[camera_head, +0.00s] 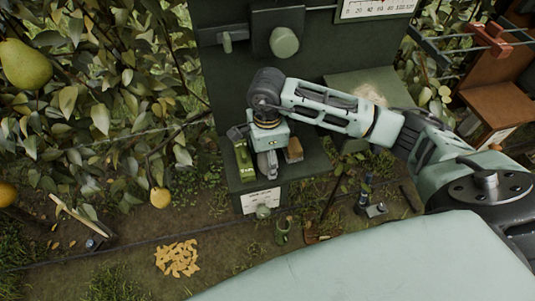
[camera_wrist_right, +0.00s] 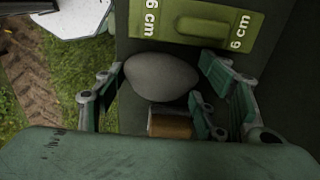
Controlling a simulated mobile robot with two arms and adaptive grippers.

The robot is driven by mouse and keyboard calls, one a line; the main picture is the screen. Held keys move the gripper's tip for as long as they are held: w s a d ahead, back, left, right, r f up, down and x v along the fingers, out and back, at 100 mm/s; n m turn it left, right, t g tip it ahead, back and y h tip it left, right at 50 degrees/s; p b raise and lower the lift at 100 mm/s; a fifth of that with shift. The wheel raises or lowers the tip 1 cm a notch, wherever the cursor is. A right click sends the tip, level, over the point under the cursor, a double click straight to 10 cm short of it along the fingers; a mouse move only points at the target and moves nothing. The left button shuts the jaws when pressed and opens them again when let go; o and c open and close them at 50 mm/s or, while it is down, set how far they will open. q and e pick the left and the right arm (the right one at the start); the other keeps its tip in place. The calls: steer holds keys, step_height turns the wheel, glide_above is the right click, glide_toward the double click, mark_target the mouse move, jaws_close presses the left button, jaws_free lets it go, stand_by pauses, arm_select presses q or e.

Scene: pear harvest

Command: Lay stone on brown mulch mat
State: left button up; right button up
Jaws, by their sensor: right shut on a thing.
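A smooth grey stone (camera_wrist_right: 160,77) sits between the fingers of my right gripper (camera_wrist_right: 158,100) in the right wrist view. My right gripper (camera_head: 267,163) is shut on it over the lower shelf of the dark green stand in the head view, where the stone is mostly hidden by the gripper. A patch of tan-yellow chips (camera_head: 177,258) lies on the ground at the lower left, apart from the gripper; I cannot tell if it is the brown mulch mat. My left gripper is not in view.
A green block marked 6 cm (camera_wrist_right: 200,20) stands beside the gripper. A small brown block (camera_wrist_right: 170,125) is close to the fingers; it also shows in the head view (camera_head: 293,150). Leafy branches with pears (camera_head: 25,65) fill the left. Tools (camera_head: 371,207) stand on the ground at right.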

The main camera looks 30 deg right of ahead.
steer(key=shift+f+b, duration=0.2)
steer(key=shift+b, duration=0.1)
steer(key=o, duration=1.4)
steer(key=shift+r, duration=0.1)
